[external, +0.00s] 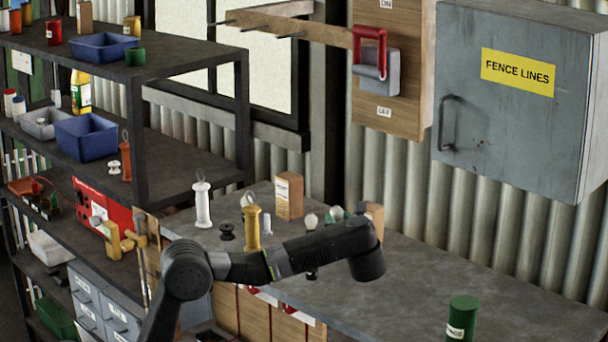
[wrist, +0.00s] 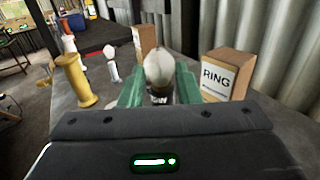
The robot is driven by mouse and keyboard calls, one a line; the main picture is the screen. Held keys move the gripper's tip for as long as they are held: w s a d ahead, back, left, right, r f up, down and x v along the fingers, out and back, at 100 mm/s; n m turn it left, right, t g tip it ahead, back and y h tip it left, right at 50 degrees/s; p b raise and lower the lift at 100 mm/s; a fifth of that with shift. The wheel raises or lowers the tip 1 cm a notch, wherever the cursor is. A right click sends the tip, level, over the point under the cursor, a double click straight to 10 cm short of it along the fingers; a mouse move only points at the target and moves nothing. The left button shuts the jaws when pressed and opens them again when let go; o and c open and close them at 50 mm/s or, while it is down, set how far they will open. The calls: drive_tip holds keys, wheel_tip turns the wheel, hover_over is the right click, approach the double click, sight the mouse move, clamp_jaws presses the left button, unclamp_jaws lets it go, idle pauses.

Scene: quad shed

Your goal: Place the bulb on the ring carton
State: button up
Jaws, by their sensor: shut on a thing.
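In the wrist view, a bulb with a rounded white top and dark base (wrist: 159,68) is held upright between the green fingers of my gripper (wrist: 160,88). The fingers are shut on it. The ring carton (wrist: 226,76), a brown box with a white RING label, stands on the bench to the right of the bulb, apart from it. Its top looks bare. In the external view, the carton (external: 375,212) is partly hidden behind my arm. My gripper is mostly hidden there too.
Another brown carton (external: 289,195) stands farther back on the bench. A yellow cylinder (external: 251,228), a white cylinder (external: 202,204) and a black spool (external: 226,231) stand to the left. A green can (external: 461,319) is at the front right. A grey wall cabinet (external: 515,95) hangs above.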

drive_tip(key=s+a+r+m+g+h+p, duration=0.1)
drive_tip(key=s+a+r+m+h+p, duration=0.2)
drive_tip(key=r+h, duration=0.35)
drive_tip(key=s+a+r+m+g+h+p, duration=0.1)
drive_tip(key=s+a+r+m+h, duration=0.2)
drive_tip(key=s+r+m+h, duration=0.3)
drive_tip(key=h+p, duration=0.1)
drive_tip(key=p, duration=0.4)
hover_over(376, 212)
drive_tip(key=a, duration=0.3)
drive_tip(key=f, duration=0.3)
drive_tip(key=shift+w+d+f, duration=0.15)
drive_tip(key=shift+w+f, duration=0.15)
drive_tip(key=shift+w, duration=0.05)
drive_tip(key=shift+w+f+b, duration=0.1)
drive_tip(key=shift+f+b, duration=0.2)
drive_tip(key=shift+f, duration=2)
